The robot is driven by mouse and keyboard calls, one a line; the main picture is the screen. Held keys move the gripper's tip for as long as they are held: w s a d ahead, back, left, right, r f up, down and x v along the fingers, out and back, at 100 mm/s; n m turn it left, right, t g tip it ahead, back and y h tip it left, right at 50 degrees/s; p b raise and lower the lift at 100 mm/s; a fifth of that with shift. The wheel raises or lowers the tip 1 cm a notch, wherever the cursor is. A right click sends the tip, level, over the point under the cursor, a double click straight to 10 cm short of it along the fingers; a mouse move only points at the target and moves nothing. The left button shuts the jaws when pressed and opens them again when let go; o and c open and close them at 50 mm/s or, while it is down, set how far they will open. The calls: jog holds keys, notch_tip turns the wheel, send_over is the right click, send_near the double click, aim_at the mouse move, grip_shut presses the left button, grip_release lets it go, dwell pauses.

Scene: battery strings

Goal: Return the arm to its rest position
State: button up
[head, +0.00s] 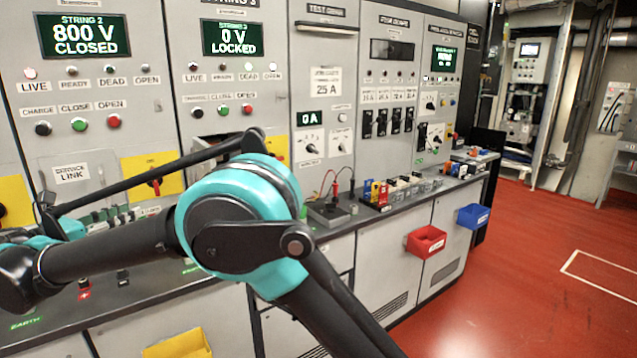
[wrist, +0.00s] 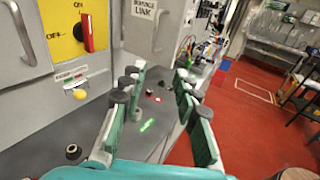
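My arm (head: 240,215) is bent, with its teal elbow large in front of the panels in the head view. The handle stands upright.
The String 2 display (head: 84,36) reads 800 V CLOSED; the String 3 display (head: 232,38) reads 0 V LOCKED. A black probe device (head: 330,212) stands on the bench. Red (head: 426,241) and blue (head: 473,216) bins hang in front. Red floor (head: 530,270) is open at right.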

jog(key=w+d+f+m+g, duration=0.3)
jog(key=w+d, duration=0.4)
jog(key=d, duration=0.4)
jog(key=w+d+f+m+g, duration=0.2)
jog(key=w+d+f+m, duration=0.15)
jog(key=w+d, duration=0.55)
jog(key=d+f+m+g, duration=0.2)
jog(key=d+f+m, duration=0.15)
jog(key=d, duration=0.65)
jog(key=d+f+m+g, duration=0.2)
jog(key=d+f, duration=0.2)
jog(key=d, duration=0.7)
jog(key=s+d+f+m+g+y, duration=0.1)
jog(key=s+d+f+m, duration=0.25)
jog(key=d, duration=0.45)
jog(key=s+d+f+m+g+y, duration=0.25)
jog(key=d+f+m, duration=0.2)
jog(key=d, duration=0.25)
jog(key=s+d+f+m+y, duration=0.1)
jog(key=s+d+f+m, duration=0.3)
jog(key=s, duration=0.3)
jog(key=s+d+f+m+y, duration=0.2)
jog(key=s+f+m, duration=0.3)
jog(key=s, duration=0.3)
jog(key=shift+d+f+m+t, duration=0.2)
jog(key=shift+d+m+t, duration=0.25)
jog(key=shift+d+m, duration=0.4)
jog(key=shift+a+y, duration=0.1)
jog(key=shift+y, duration=0.15)
